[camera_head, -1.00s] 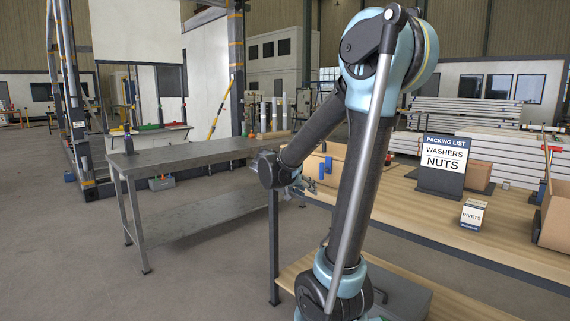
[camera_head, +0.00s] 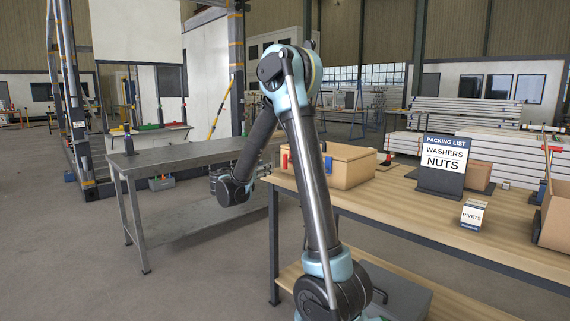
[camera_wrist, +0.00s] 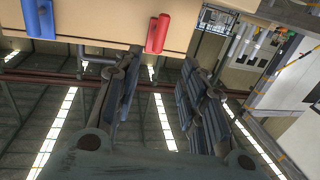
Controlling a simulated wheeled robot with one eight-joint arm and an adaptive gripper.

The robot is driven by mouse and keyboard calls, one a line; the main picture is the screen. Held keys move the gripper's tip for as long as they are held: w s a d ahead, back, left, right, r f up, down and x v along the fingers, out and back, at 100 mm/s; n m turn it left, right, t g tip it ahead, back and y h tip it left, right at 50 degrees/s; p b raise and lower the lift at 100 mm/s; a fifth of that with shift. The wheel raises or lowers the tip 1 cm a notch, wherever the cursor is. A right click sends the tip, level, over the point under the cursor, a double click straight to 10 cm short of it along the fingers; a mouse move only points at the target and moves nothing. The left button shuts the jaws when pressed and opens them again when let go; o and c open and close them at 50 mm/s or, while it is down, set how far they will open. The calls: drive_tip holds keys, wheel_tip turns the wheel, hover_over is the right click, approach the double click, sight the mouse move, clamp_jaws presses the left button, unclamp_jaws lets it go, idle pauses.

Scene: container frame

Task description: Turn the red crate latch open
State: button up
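The red latch lies beyond the fingertips, untouched.
A packing list sign (camera_head: 443,163) and a rivets box (camera_head: 473,213) stand on the wooden bench (camera_head: 420,215) right of the crate. Another box (camera_head: 553,210) is at the right edge. A grey metal table (camera_head: 180,154) stands left, with open floor in front.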

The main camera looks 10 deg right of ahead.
drive_tip(key=x, duration=1.6)
drive_tip(key=shift+w+d, duration=0.25)
drive_tip(key=shift+w, duration=0.05)
clamp_jaws()
